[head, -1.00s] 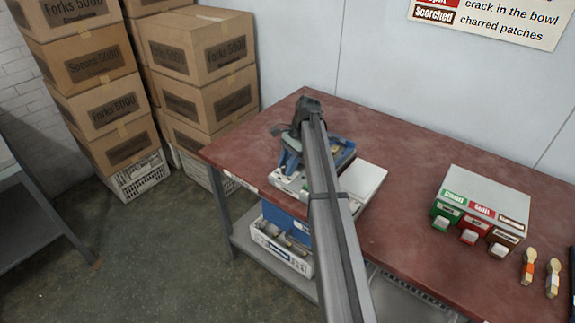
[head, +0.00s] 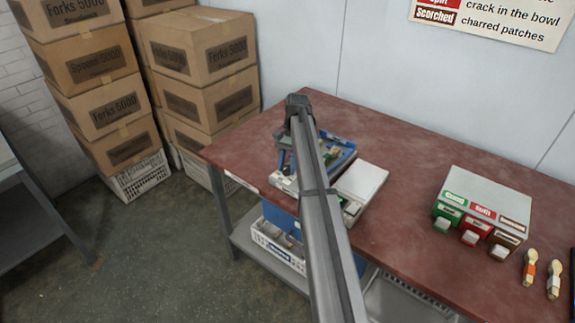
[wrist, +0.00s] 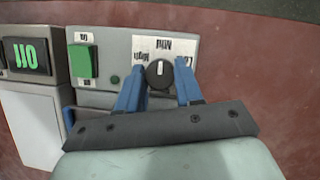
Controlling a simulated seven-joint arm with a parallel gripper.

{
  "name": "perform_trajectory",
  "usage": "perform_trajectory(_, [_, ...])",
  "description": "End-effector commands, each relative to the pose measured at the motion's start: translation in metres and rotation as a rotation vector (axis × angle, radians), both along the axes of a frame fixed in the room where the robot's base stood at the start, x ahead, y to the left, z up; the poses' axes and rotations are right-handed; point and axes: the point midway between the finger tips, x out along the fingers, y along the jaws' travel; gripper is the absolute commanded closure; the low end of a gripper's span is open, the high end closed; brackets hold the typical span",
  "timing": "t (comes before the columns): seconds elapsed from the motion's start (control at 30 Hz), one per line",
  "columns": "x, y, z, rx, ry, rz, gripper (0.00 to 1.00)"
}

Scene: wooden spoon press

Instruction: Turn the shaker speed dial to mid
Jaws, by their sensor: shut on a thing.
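The shaker speed dial (wrist: 158,74) is a small black knob with a white line on a light grey panel (wrist: 112,47) in the wrist view. Upside-down labels, Low, Mid and High (wrist: 163,47), lie around it. The white line points up in the picture, roughly toward Mid. My gripper (wrist: 160,91) has its blue fingers on either side of the knob and is shut on it. In the head view my arm hides the dial, and only part of my gripper (head: 282,158) shows at the blue and grey machine (head: 340,155).
Left of the dial are a green button (wrist: 82,61) and a dark display (wrist: 27,56) with green characters. A sorting box (head: 488,190) with green, red and brown slots stands at the right of the red table (head: 400,150). Two wooden spoons (head: 529,267) lie beside it.

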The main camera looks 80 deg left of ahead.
Motion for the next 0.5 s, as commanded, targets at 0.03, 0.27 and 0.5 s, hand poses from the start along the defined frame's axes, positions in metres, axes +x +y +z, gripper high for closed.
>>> perform_trajectory(0.03, [0.0008,0.0005,0.0002,0.001,-0.002,0.002,0.95])
perform_trajectory(0.27, [0.0008,0.0005,0.0002,0.001,-0.002,0.003,0.95])
perform_trajectory(0.5, [0.0005,0.0005,0.0001,0.001,-0.002,0.002,0.52])
